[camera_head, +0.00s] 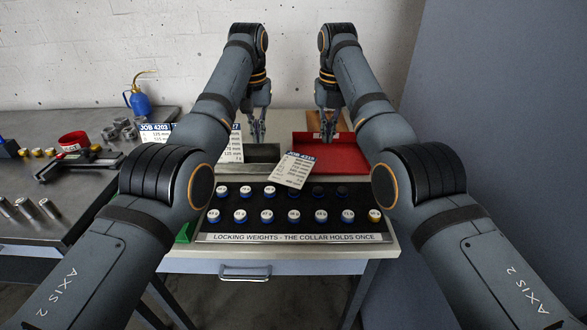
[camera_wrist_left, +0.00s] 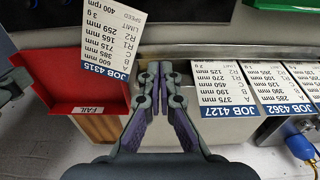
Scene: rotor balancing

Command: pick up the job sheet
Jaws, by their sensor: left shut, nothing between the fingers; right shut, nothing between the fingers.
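Several white job sheets with blue headers are in view. One sheet (camera_head: 293,170), marked JOB 4315 in the left wrist view (camera_wrist_left: 108,45), lies at a slant by the red tray's near left corner. Another, JOB 4127 (camera_wrist_left: 222,90), is partly hidden behind my left arm in the head view (camera_head: 236,146). JOB 4362 (camera_wrist_left: 274,90) lies beside it in the wrist view. My left gripper (camera_head: 259,137) is shut and empty, with its fingertips (camera_wrist_left: 160,75) between JOB 4315 and JOB 4127. My right gripper (camera_head: 328,136) is shut and empty over the red tray.
The red tray (camera_head: 365,155) has a FAIL label (camera_wrist_left: 88,110). A black rack (camera_head: 290,225) of several locking weights fills the bench front. A blue oil can (camera_head: 139,103), a red ring and metal parts stand on the left bench. A grey panel (camera_head: 500,100) rises at right.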

